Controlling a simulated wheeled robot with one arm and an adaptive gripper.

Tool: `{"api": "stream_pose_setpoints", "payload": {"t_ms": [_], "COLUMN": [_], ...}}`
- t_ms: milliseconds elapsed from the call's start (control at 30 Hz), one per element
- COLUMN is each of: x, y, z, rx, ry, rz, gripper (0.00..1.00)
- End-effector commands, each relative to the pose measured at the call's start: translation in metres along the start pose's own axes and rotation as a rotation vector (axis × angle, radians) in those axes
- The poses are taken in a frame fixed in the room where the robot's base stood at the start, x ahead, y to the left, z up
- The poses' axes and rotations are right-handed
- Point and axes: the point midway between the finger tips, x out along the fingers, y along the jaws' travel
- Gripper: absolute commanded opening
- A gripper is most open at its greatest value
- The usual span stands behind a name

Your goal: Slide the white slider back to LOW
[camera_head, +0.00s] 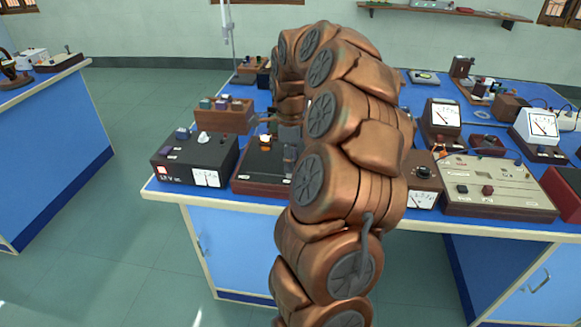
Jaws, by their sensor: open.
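A dark box with a reddish-brown base (247,171) sits near the front edge of the blue bench, partly hidden behind my arm. My gripper (274,124) points down over the back of this box, grey and small in the picture. It is open, and my arm links cover part of it. I cannot tell whether it touches the white piece.
A black 12 V supply (185,168) with a white knob (203,138) and a dial stands left of the box. A brown block with coloured tops (224,116) stands behind. Floor is free at left.

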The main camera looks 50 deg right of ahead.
Motion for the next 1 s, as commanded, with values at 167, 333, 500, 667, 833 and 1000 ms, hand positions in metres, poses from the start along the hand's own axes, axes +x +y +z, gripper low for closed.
{"api": "stream_pose_setpoints", "payload": {"t_ms": [167,333,500,667,833,1000], "x": [0.021,0.03,0.031,0.031,0.031,0.031], "y": [0.001,0.001,0.001,0.001,0.001,0.001], "z": [-0.001,0.0,0.0,0.0,0.0,0.0], "rx": [0.001,-0.001,-0.001,-0.001,-0.001,-0.001], "ry": [0.0,0.0,-0.001,-0.001,-0.001,-0.001], "rz": [0.003,0.002,0.001,0.0,0.0,0.0], "gripper": [0.48,0.48,0.48,0.43,0.25,0.07]}}
